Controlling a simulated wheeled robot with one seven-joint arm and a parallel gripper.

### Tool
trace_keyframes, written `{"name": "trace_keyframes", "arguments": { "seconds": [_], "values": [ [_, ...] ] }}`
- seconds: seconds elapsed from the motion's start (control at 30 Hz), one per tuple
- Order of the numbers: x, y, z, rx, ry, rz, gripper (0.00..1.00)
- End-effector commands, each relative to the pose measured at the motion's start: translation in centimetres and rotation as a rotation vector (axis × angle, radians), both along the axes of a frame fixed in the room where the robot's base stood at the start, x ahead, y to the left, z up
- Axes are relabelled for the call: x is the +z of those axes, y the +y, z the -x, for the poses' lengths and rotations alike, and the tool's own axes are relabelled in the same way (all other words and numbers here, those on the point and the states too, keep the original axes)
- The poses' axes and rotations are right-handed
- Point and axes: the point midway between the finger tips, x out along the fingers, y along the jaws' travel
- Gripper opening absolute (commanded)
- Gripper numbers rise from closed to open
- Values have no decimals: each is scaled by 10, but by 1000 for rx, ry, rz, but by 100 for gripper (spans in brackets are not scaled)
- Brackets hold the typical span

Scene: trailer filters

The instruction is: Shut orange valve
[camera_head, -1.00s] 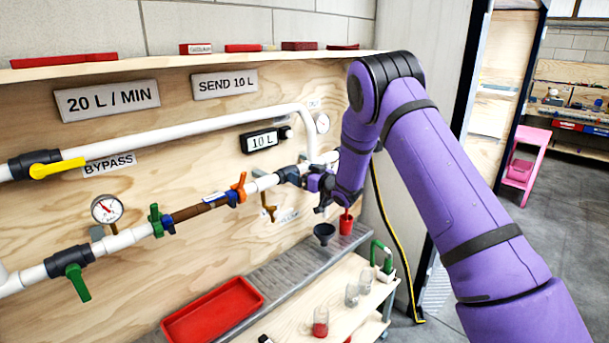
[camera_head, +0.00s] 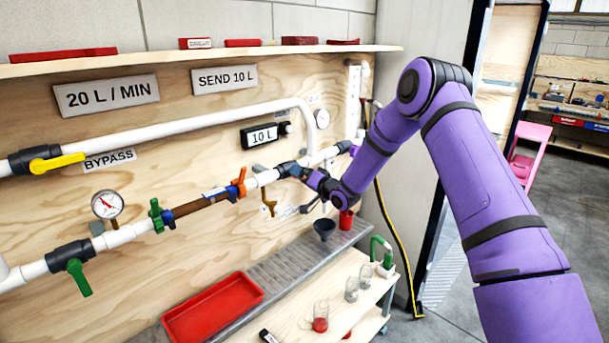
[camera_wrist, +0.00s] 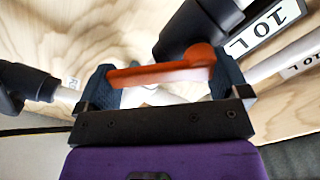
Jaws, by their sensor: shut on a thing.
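The orange valve handle (camera_wrist: 160,75) lies between the two dark fingers of my gripper (camera_wrist: 165,82) in the wrist view. It runs across the gap from one finger to the other, and its rounded end meets the dark valve body (camera_wrist: 190,28). In the head view my gripper (camera_head: 305,173) is at the white pipe, right of the orange wing fitting (camera_head: 238,184). The orange handle is hidden there behind my gripper and wrist.
A yellow-handled bypass valve (camera_head: 55,162) and a green-handled valve (camera_head: 77,272) sit on pipes at the left. A pressure gauge (camera_head: 107,204) and a 10 L display (camera_head: 262,136) are on the plywood wall. A red tray (camera_head: 213,308) and several jars stand below.

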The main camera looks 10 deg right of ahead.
Motion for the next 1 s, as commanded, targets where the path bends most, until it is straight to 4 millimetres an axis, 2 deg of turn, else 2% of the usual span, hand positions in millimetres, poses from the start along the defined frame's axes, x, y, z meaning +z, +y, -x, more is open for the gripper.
{"name": "trace_keyframes", "arguments": {
  "seconds": [0.6,1.0],
  "values": [
    [-17,12,9,0,286,-489,51],
    [-20,19,13,1,393,-670,51]
  ]
}}
